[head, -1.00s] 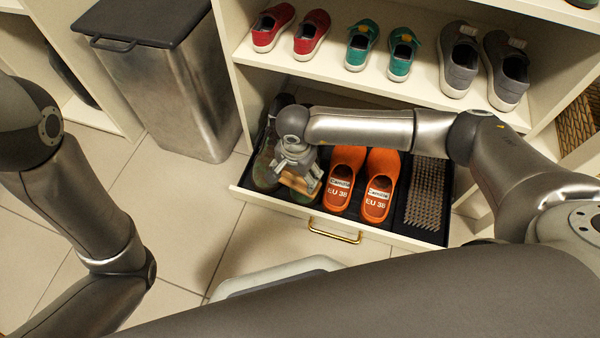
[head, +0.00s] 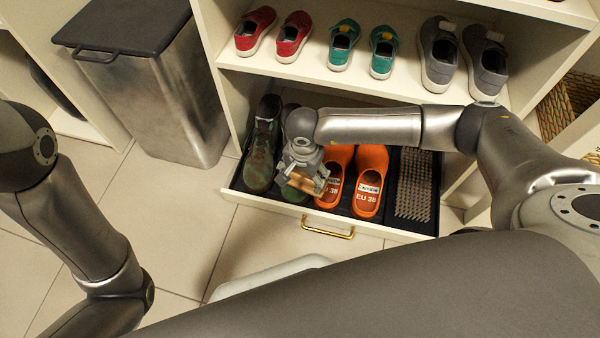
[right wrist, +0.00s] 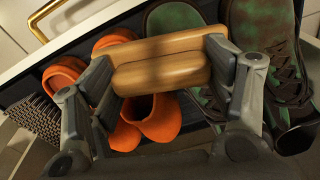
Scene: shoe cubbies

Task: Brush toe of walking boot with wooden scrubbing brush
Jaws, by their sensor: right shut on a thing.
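A pair of green and brown walking boots lies at the left of the open drawer. The left boot (head: 262,150) is clear in the head view; the other (head: 291,195) is mostly hidden under my right arm and gripper. In the right wrist view the boots show at the top (right wrist: 175,18) and right (right wrist: 262,22). My right gripper (head: 305,178) is shut on the wooden scrubbing brush (right wrist: 160,62), held across both fingers. It is over the second boot's toe and the left orange clog's edge. I cannot tell whether the brush touches the boot. My left gripper is out of view.
Orange clogs (head: 371,165) and a spiky grey mat (head: 414,185) share the drawer (head: 390,232), which has a brass handle (head: 328,231). Red, green and grey shoes stand on the shelf (head: 310,76) above. A metal bin (head: 160,100) stands left.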

